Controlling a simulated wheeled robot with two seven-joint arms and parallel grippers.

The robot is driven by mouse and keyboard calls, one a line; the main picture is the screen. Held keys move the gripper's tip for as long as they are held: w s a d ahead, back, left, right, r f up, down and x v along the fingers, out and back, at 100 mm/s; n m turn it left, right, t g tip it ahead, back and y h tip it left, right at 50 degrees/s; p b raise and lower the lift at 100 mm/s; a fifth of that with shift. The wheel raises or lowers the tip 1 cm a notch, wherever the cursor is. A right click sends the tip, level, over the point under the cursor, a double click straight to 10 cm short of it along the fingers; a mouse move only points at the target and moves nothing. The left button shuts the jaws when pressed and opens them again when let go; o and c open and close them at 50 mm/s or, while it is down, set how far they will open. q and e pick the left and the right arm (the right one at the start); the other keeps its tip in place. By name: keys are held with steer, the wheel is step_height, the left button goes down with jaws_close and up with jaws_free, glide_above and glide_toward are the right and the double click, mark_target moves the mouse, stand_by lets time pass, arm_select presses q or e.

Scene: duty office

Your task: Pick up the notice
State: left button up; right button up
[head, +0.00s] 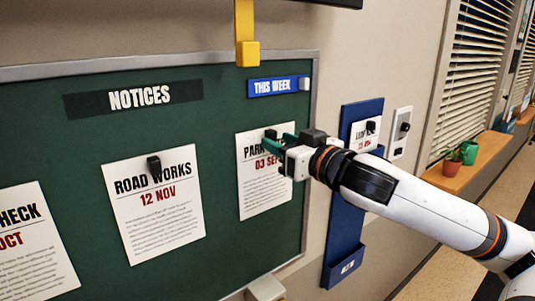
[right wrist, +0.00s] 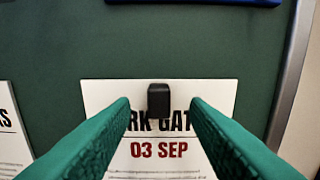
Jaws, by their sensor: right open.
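A white notice reading "PAR…" and "03 SEP" (head: 262,200) hangs on the right part of the green board (head: 225,110). In the right wrist view the same notice (right wrist: 160,165) shows "RK GAT" and "03 SEP", with a black clip or magnet (right wrist: 158,100) at its top edge. My right gripper (head: 280,141) is in front of the notice's top. Its green fingers (right wrist: 160,125) are open, one on each side of the black piece, with a gap to each in the picture. Whether they touch the paper I cannot tell. My left gripper is not in view.
The "ROAD WORKS" notice (head: 155,215) and a "…CHECK" notice (head: 35,250) hang to the left. A blue panel (head: 345,220) with another paper (head: 362,139) is right of the board, beside a wall switch plate (head: 401,131). A yellow piece (head: 247,52) hangs above the frame.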

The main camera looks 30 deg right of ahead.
steer(key=shift+w+a+f, duration=0.1)
steer(key=shift+w, duration=0.5)
steer(key=shift+c, duration=0.2)
jaws_close()
steer(key=shift+s, duration=0.1)
